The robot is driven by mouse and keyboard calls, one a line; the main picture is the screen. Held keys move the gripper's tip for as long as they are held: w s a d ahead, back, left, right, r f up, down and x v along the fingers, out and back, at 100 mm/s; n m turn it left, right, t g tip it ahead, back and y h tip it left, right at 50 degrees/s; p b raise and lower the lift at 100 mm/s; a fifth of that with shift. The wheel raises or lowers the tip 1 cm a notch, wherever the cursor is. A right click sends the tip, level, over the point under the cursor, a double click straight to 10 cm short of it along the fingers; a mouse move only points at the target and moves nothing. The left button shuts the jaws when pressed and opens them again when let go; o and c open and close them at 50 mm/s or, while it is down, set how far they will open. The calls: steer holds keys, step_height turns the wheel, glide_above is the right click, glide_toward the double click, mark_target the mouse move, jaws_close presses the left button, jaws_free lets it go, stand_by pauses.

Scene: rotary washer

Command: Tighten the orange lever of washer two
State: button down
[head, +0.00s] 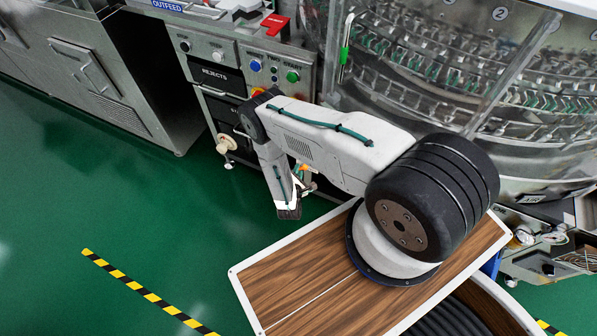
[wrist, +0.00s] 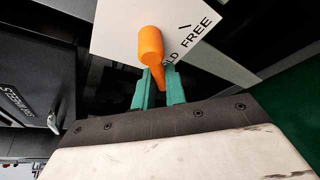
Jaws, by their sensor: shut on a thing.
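The orange lever (wrist: 151,45) shows in the wrist view in front of a white plate (wrist: 120,30) with black lettering, of which "FREE" and part of another word can be read. My gripper (wrist: 159,85) has two green fingers, shut on the lower, narrow part of the lever. The lever's thick rounded end stands out above the fingertips. In the head view a small bit of orange (head: 304,168) shows beside my wrist, low in front of the machine. My arm hides most of that spot, and the fingers are hard to make out there.
The control panel (head: 270,68) with blue and green buttons and a red handle (head: 275,22) stand behind my arm. The glass-walled washer (head: 450,60) is at the right. A pale round valve (head: 227,146) is left of my wrist. Green floor (head: 120,200) at left is clear.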

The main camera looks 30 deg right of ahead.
steer(key=c, duration=1.4)
jaws_free()
steer(key=shift+c, duration=0.2)
steer(key=v, duration=0.8)
